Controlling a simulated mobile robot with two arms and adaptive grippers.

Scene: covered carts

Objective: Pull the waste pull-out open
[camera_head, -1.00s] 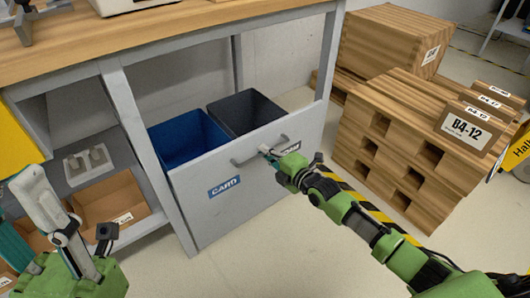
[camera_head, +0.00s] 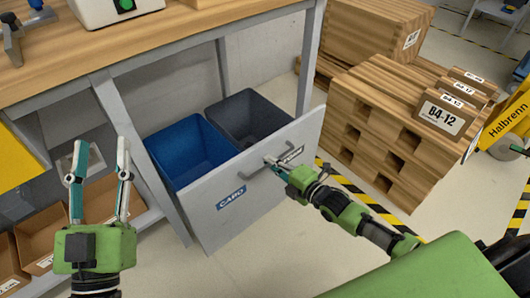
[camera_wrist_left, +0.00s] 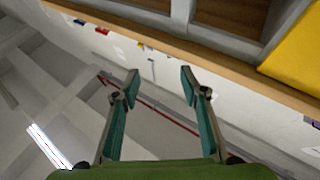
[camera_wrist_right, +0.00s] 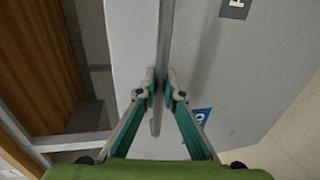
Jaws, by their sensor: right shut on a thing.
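The waste pull-out (camera_head: 248,196) stands out from under the workbench, with a grey front panel bearing a blue CARD label. A blue bin (camera_head: 186,150) and a dark grey bin (camera_head: 248,116) sit in it. My right gripper (camera_head: 272,163) is shut on the bar handle (camera_head: 250,172) of the panel. In the right wrist view the handle (camera_wrist_right: 165,45) runs between the fingertips. My left gripper (camera_head: 98,160) is open and empty, upright in front of the bench's left part; the left wrist view shows its fingers (camera_wrist_left: 160,85) apart.
A wooden pallet stack (camera_head: 400,130) with labelled boxes stands right of the pull-out. Yellow-black floor tape (camera_head: 365,198) runs beside it. Cardboard trays (camera_head: 105,200) lie on the bench's lower shelf. Open floor (camera_head: 270,262) lies in front of the panel.

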